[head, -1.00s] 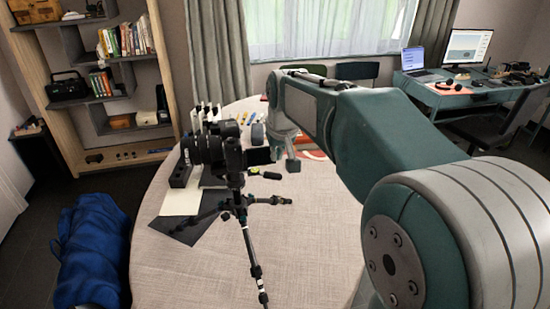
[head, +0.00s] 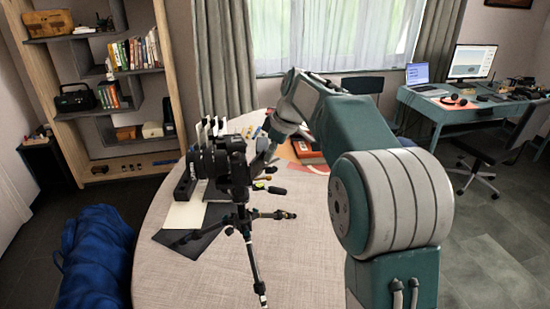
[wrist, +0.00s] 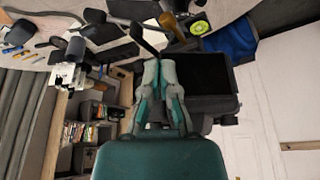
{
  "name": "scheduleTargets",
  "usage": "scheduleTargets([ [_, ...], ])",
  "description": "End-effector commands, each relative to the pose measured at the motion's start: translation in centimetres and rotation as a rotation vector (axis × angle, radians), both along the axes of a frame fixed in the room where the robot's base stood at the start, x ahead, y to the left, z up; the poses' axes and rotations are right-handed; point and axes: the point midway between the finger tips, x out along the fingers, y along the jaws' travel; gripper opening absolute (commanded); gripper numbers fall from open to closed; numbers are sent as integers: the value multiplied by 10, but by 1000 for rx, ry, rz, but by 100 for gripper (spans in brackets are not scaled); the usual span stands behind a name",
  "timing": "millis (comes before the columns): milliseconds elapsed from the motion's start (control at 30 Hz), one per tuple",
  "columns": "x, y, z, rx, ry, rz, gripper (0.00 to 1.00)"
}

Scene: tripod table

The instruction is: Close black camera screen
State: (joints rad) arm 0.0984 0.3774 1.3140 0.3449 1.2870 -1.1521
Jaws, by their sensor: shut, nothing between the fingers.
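The black camera (head: 210,163) sits on a tripod (head: 243,222) at the table's left side. In the wrist view its dark flat screen (wrist: 204,74) appears just right of my gripper (wrist: 159,66). The fingers are together with nothing between them, and the fingertips overlap the screen's left edge in the picture. I cannot tell whether they touch it.
The round table (head: 300,240) is clear at front right. A black sheet (head: 190,238) lies under the tripod. A red book (head: 308,152) is behind my gripper. A blue bag (head: 95,255) stands on the floor at left.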

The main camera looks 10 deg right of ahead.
Motion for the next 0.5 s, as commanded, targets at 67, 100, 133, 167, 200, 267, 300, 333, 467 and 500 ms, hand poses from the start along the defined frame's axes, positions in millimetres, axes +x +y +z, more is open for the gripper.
scheduleTargets([
  [67, 5, 4, -1, 1, 1, 74, 0],
  [100, 7, 6, -1, 2, 1, 113, 0],
  [133, 9, 8, -1, 2, 2, 139, 0],
  [167, 10, 10, -1, 2, 2, 168, 0],
  [200, 12, 12, -1, 2, 2, 203, 0],
  [267, 14, 15, -1, 1, 2, 254, 0],
  [300, 15, 17, -1, 2, 3, 287, 0],
  [333, 16, 18, -1, 2, 2, 311, 0],
  [467, 20, 24, 0, 2, 3, 401, 0],
  [500, 21, 25, -1, 1, 3, 425, 0],
])
